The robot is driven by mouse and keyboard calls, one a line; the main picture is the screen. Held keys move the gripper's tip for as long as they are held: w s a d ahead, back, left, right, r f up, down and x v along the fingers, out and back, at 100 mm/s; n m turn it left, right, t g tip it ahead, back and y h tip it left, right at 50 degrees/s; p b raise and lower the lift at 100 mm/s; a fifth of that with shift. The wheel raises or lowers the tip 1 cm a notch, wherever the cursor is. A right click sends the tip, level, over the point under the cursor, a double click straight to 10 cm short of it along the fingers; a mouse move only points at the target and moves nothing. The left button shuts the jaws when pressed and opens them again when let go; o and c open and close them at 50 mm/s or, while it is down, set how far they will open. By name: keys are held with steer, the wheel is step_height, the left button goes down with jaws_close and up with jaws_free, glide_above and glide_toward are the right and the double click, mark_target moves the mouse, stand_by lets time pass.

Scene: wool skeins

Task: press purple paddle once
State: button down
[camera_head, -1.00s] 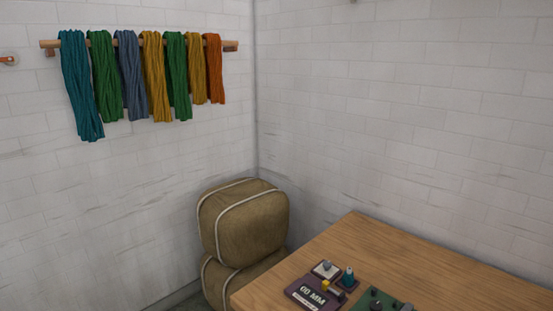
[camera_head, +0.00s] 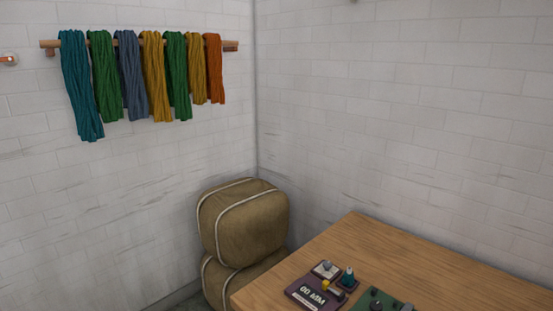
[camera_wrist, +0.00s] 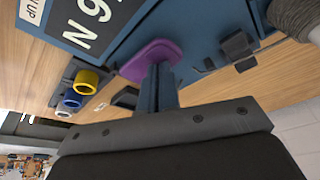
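The purple paddle (camera_wrist: 150,58) shows in the wrist view, sticking out from the edge of a blue device (camera_wrist: 165,30) with a dark panel of white characters. My gripper (camera_wrist: 160,68) is in the wrist view, its two fingers together with nothing seen between them. The fingertips overlap the paddle's lower right part in the picture. I cannot tell whether they touch it. The fingers hide part of the paddle. Neither my gripper nor the purple paddle can be made out in the head view.
Yellow (camera_wrist: 87,80) and blue (camera_wrist: 72,99) ringed parts stand left of the paddle, a dark block (camera_wrist: 238,46) right. In the head view, a dark purple device (camera_head: 315,292) and a green one (camera_head: 378,301) sit on the wooden table (camera_head: 400,250). Skeins (camera_head: 130,75) hang behind.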

step_height(320, 180, up, 8)
stand_by(1.0)
stand_by(0.5)
steer(key=shift+f, duration=3)
